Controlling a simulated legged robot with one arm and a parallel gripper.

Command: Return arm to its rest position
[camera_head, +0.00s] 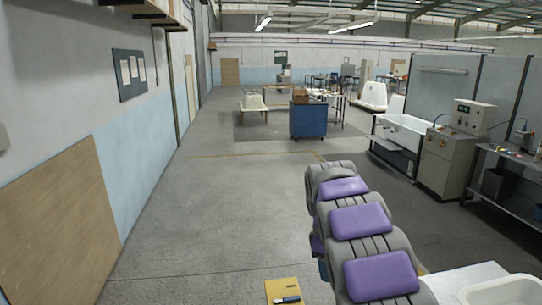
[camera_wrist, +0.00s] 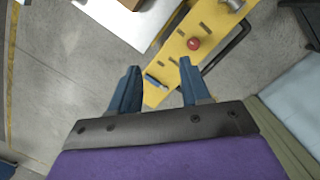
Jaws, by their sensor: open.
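Past the fingertips is a yellow slotted panel (camera_wrist: 172,60) with a red knob (camera_wrist: 193,44). A small blue-handled item (camera_wrist: 155,81) lies on the panel, seen between the fingers; its depth from them is hard to tell. In the head view the gripper is mostly hidden behind the arm.
A yellow surface (camera_head: 280,286) with a dark-handled tool (camera_head: 287,300) is at the bottom. A white tub shell (camera_head: 500,291) is at the lower right. The left floor is clear.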

